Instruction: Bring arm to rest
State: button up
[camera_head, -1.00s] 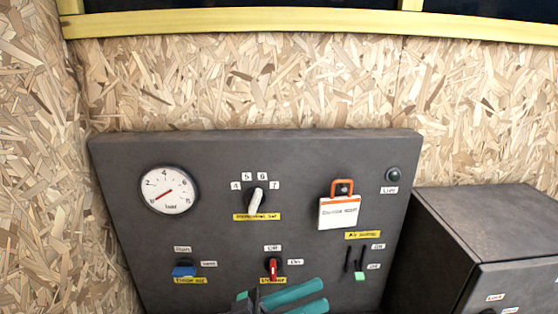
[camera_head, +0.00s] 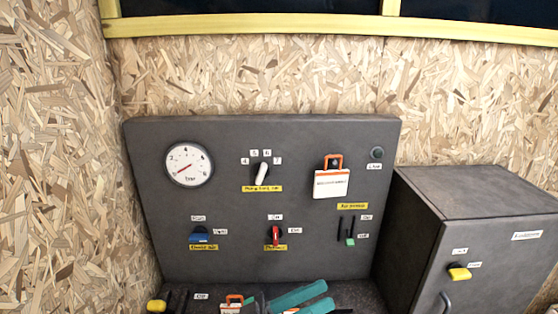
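My gripper (camera_head: 329,293) shows at the bottom edge of the head view as two teal fingers pointing right. A gap shows between the fingers, with nothing seen in it. The rest of my gripper and arm is cut off by the bottom edge. The fingers appear in front of the lower shelf of the grey control panel (camera_head: 330,235). I cannot tell how far they are from it.
The panel carries a pressure gauge (camera_head: 188,165), a white-handled selector (camera_head: 262,173), a blue knob (camera_head: 203,238), a red switch (camera_head: 275,236) and a tagged orange lock (camera_head: 332,162). A grey cabinet (camera_head: 470,240) with a yellow knob (camera_head: 459,273) stands right.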

jog(key=w+d+f+n+t+y, duration=0.1)
jog(key=w+f+n+t+y, duration=0.1)
jog(key=f+n+t+y, duration=0.5)
jog(key=w+d+f+n+t+y, duration=0.15)
jog(key=f+n, duration=0.35)
jog(key=f, duration=0.5)
jog(key=s+a+f+n+t+y, duration=0.1)
jog(key=s+a+f+n+y, duration=0.1)
jog(key=s+f+y, duration=0.3)
jog(key=s+a+f+n+t+y, duration=0.1)
jog(key=f+n+y, duration=0.1)
jog(key=f, duration=0.6)
jog(key=s+a+f+y, duration=0.3)
jog(key=s+f+y, duration=0.15)
jog(key=s, duration=0.25)
jog(key=s+a+r+m+y, duration=0.1)
jog(key=s+r+m, duration=0.1)
jog(key=s, duration=0.7)
jog(key=s+a+r+m+y, duration=0.1)
jog(key=s+r, duration=0.3)
jog(key=s, duration=0.5)
jog(key=shift+s+a+m, duration=0.25)
jog(key=shift+a+m, duration=0.15)
jog(key=shift+a, duration=0.2)
jog(key=shift+d, duration=0.1)
